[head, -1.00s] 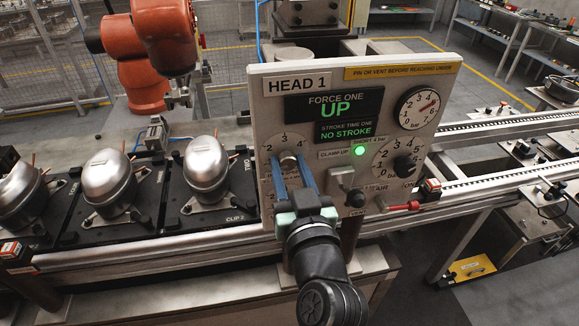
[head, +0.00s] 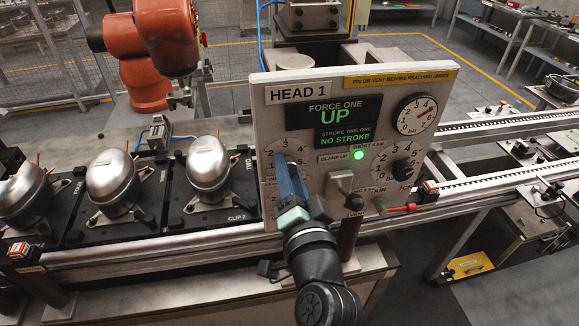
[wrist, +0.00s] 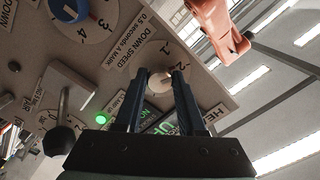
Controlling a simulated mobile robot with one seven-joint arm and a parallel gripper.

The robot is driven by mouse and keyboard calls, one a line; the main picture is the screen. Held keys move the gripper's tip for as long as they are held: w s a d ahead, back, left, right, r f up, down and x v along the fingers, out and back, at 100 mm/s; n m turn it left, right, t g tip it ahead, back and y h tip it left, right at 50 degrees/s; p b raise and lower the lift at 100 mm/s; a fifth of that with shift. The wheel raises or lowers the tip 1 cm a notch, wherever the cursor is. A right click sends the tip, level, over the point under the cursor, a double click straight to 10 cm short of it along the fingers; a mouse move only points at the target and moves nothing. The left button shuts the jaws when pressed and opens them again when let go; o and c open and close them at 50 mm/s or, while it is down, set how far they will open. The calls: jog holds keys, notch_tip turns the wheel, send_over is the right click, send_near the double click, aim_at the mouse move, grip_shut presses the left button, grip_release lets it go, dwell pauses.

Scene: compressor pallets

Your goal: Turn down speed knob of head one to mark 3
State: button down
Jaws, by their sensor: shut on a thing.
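The white HEAD 1 panel (head: 385,102) stands upright in the middle of the head view. Its speed dial (head: 271,158) is at the panel's left, with marks 2, 3 and 4 showing around it. My gripper (head: 287,163) is at this dial, its blue fingers seen nearly edge-on and hiding the knob. In the wrist view, the pale round knob (wrist: 159,83) sits between my fingertips, which are shut on it. The label DOWN SPEED, 0.5 seconds a mark (wrist: 130,40), is beside it. Fingers cover part of the scale, and I cannot tell which mark the knob points at.
A lever with a black knob (head: 353,202) and a second dial with a black knob (head: 403,170) are right of my gripper. A red-handled valve (head: 400,208) is lower right. Compressors (head: 209,165) stand on pallets at left. An orange robot arm (head: 145,75) stands behind.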

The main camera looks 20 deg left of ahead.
jog(key=m+p, duration=0.2)
jog(key=m, duration=0.1)
jog(key=m+p, duration=0.1)
jog(key=m, duration=0.3)
jog(key=m+p, duration=0.2)
jog(key=m, duration=0.1)
jog(key=shift+r+m+p, duration=0.25)
jog(key=shift+m+p, duration=0.1)
jog(key=shift+m, duration=0.05)
jog(key=shift+f+m+p, duration=0.1)
jog(key=shift+m+p, duration=0.55)
jog(key=shift+m, duration=0.55)
jog(key=c, duration=0.5)
grip_release()
